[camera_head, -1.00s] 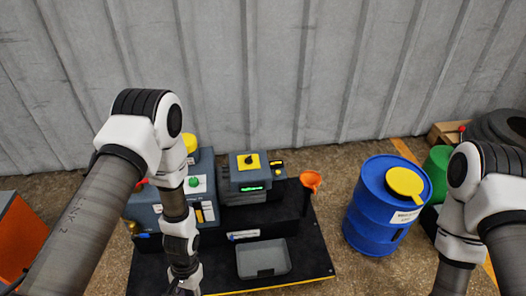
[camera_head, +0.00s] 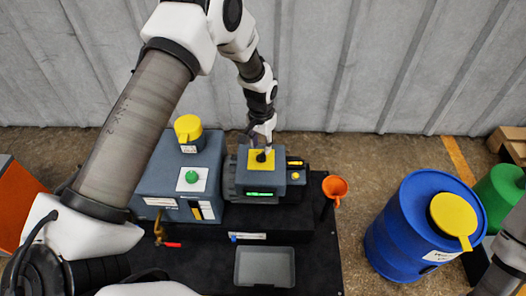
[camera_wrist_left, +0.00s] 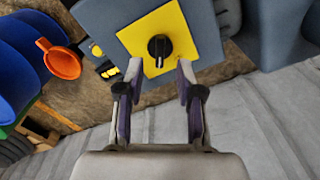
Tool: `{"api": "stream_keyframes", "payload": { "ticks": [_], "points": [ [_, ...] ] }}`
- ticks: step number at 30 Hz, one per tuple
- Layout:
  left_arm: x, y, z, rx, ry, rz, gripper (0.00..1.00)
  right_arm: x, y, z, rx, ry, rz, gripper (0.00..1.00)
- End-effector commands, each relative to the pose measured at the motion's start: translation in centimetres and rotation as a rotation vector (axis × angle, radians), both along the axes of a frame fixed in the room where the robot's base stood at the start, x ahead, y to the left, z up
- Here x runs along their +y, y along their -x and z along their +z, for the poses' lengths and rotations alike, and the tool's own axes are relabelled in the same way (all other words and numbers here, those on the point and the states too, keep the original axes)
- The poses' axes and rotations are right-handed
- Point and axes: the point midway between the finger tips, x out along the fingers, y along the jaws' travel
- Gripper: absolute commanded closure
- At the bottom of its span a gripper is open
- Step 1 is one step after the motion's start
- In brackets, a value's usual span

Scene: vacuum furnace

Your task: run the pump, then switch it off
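The pump unit (camera_head: 238,178) is a dark grey box with a yellow plate (camera_head: 252,166) on top and a lit green display (camera_head: 262,193) on its front. A black rotary knob (camera_head: 262,156) sits on the plate; it also shows in the left wrist view (camera_wrist_left: 160,47), with a light pointer mark. My left gripper (camera_head: 262,141) is just behind and above the knob. In the left wrist view my left gripper (camera_wrist_left: 161,70) is open, its two fingers apart with the knob ahead between them, not gripped. My right gripper is out of view.
Left of the pump stands a grey box (camera_head: 155,178) with a green button (camera_head: 192,177) and yellow cap (camera_head: 188,128). A brass valve with a red handle (camera_head: 172,245), a grey tray (camera_head: 264,282) and an orange funnel (camera_head: 335,187) are near. A blue drum (camera_head: 400,240) stands right.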

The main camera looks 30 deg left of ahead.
Motion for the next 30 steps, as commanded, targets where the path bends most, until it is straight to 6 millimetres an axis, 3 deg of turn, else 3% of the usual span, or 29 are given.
{"api": "stream_keyframes", "payload": {
  "ticks": [1,6,14,18,30],
  "points": [
    [0.0,0.1,-1.4,0.003,0.0,0.0,0.64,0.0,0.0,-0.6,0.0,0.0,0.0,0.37],
    [0.0,0.0,-3.6,0.001,0.0,0.0,0.64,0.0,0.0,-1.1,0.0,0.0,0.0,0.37],
    [0.0,0.0,-3.9,0.001,0.0,0.0,0.64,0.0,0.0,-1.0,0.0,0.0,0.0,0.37],
    [0.0,0.1,-3.9,0.001,0.0,0.0,1.0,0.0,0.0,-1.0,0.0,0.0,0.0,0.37],
    [0.0,0.1,-3.8,0.002,0.0,0.022,1.0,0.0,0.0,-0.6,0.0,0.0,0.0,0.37]
  ]
}}
